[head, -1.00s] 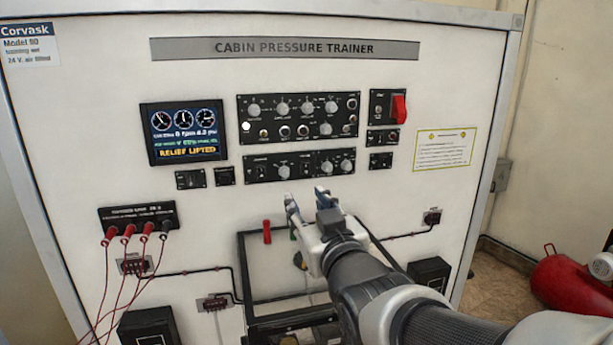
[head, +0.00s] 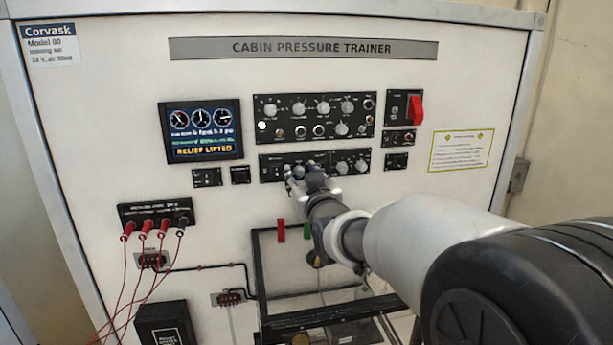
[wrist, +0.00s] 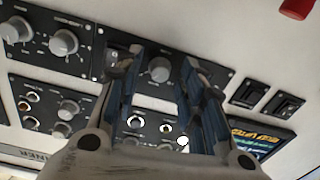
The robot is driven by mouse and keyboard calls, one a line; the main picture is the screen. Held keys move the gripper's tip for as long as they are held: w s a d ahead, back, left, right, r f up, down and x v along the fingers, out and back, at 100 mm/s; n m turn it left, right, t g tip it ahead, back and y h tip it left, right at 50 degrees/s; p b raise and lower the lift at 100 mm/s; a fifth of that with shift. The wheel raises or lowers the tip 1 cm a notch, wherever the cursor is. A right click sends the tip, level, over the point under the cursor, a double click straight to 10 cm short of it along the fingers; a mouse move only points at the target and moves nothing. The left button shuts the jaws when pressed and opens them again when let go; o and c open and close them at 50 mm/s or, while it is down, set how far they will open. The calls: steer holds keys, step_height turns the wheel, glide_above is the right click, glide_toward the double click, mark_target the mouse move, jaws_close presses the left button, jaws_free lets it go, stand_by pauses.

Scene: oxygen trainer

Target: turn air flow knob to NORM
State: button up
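The lower black control panel (head: 328,163) on the trainer carries a grey round knob (wrist: 159,68) left of its middle and a pair of grey knobs (head: 341,168) at its right end. My gripper (head: 300,172) is at the panel's left knob. In the wrist view, my gripper (wrist: 160,75) is open, with one finger on each side of that knob and a gap visible on both sides. The fingers do not appear to touch it. The pair shows at the left of the wrist view (wrist: 63,42). The labels are too small to tell which knob is air flow or where it points.
The upper panel (head: 314,117) has several knobs and switches close above. A display (head: 203,130) reads RELIEF LIFTED. A red switch (head: 416,109) is at right. A red handle (head: 281,230) hangs below the panel. Red cables (head: 119,270) hang at lower left.

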steer(key=shift+c, duration=0.6)
jaws_close()
steer(key=shift+b, duration=0.4)
steer(key=n+b, duration=0.4)
steer(key=b, duration=0.1)
steer(key=shift+f+n, duration=0.15)
steer(key=shift+n, duration=0.15)
steer(key=n+b, duration=0.5)
steer(key=shift+b, duration=0.35)
steer(key=shift+r, duration=0.25)
steer(key=shift+o, duration=0.6)
jaws_free()
steer(key=shift+f, duration=0.1)
